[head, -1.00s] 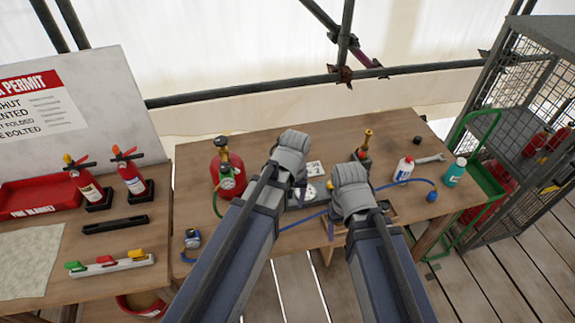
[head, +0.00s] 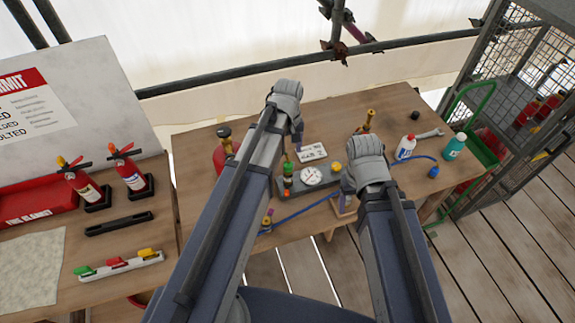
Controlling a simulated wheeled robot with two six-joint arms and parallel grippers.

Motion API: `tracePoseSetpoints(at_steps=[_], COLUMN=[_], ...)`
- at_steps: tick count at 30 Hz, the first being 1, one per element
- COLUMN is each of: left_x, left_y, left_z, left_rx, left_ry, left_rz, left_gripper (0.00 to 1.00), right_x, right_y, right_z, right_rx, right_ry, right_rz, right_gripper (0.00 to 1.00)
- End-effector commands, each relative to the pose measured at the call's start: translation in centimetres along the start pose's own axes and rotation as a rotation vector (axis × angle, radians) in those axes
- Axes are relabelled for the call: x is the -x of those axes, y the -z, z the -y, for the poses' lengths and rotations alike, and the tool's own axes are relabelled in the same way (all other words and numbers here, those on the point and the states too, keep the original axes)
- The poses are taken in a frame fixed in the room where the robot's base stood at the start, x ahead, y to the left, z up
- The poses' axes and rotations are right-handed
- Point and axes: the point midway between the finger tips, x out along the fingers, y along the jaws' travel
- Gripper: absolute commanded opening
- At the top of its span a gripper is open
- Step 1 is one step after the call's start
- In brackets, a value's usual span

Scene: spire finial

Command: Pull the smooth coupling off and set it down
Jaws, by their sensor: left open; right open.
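A grey test block with a round white gauge (head: 311,176) lies mid-table, with a green fitting (head: 288,170) at its left end and a yellow knob (head: 337,167) at its right. A blue hose (head: 303,209) runs along its front edge, and a brass fitting (head: 267,219) sits near the hose's left end. I cannot tell which fitting is the smooth coupling. My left gripper (head: 298,148) is open, above and beyond the block's left end. My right gripper (head: 347,200) is open near the block's right end; its wrist hides its fingers. Neither visibly holds anything.
A red cylinder (head: 222,150) stands left of my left arm. A brass-topped piece (head: 369,121), white bottle (head: 405,148), teal bottle (head: 455,146), wrench (head: 430,133) and blue hose end (head: 433,172) occupy the right side. The table's back middle (head: 335,115) is clear.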

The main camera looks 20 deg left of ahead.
Motion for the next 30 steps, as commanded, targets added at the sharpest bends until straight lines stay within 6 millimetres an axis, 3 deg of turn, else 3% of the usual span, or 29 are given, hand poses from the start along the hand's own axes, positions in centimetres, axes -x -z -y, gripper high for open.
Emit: tracePoseSetpoints(at_steps=[8,21,30], left_x=[-2.1,-8.0,-9.0], left_y=[0.0,0.0,0.0], left_z=[0.0,0.0,0.0], left_rx=[-0.001,-0.001,-0.001], left_ry=[0.000,0.000,0.000], left_rz=[0.000,0.000,0.000], left_gripper=[0.70,0.70,0.70], right_x=[-2.1,-7.9,-8.9], right_y=[0.1,0.5,0.5], right_z=[0.2,0.8,0.8], right_rx=[0.003,0.002,0.001], right_ry=[-0.001,-0.001,-0.001], right_rz=[0.000,0.000,0.000], right_gripper=[0.73,0.73,0.73])
